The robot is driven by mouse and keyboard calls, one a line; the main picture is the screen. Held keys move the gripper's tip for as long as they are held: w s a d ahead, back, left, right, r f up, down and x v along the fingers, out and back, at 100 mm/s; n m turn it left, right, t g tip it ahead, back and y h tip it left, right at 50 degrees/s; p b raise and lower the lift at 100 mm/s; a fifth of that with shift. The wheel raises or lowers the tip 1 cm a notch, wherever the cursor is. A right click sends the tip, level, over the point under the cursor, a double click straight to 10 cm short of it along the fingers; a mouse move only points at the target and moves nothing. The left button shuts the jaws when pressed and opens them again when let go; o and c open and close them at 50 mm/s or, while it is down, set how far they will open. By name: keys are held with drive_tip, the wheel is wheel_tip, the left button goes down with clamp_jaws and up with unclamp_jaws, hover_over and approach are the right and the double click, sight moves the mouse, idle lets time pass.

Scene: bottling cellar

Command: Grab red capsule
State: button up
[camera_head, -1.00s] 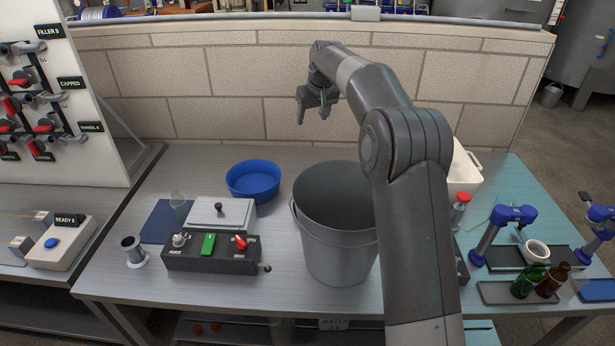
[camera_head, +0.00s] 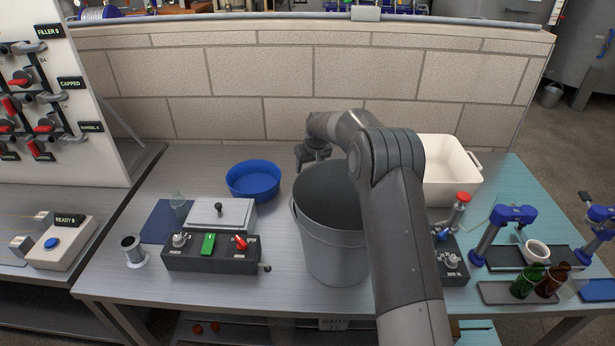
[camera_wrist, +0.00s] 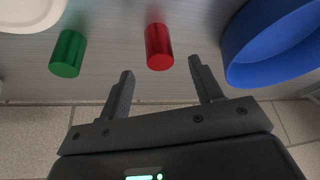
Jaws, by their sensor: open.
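The red capsule (camera_wrist: 159,47) is a small shiny red cylinder on the metal table. It shows in the wrist view, a little beyond my gripper (camera_wrist: 158,78) and between the lines of its two fingers. The fingers are open with nothing between them, and the capsule is apart from them. In the head view my gripper (camera_head: 311,160) is low over the table behind the grey bucket. The red capsule is hidden there by the bucket and my arm.
A green capsule (camera_wrist: 68,54) lies left of the red one in the wrist view. The blue bowl (camera_wrist: 275,45) is close by the right finger. The grey bucket (camera_head: 335,245) stands in front of my gripper. A white tub (camera_head: 452,170) is to the right. The tiled wall (camera_head: 300,75) is behind.

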drive_tip(key=x, duration=0.4)
drive_tip(key=shift+f, duration=0.35)
drive_tip(key=shift+c, duration=0.2)
drive_tip(key=c, duration=0.6)
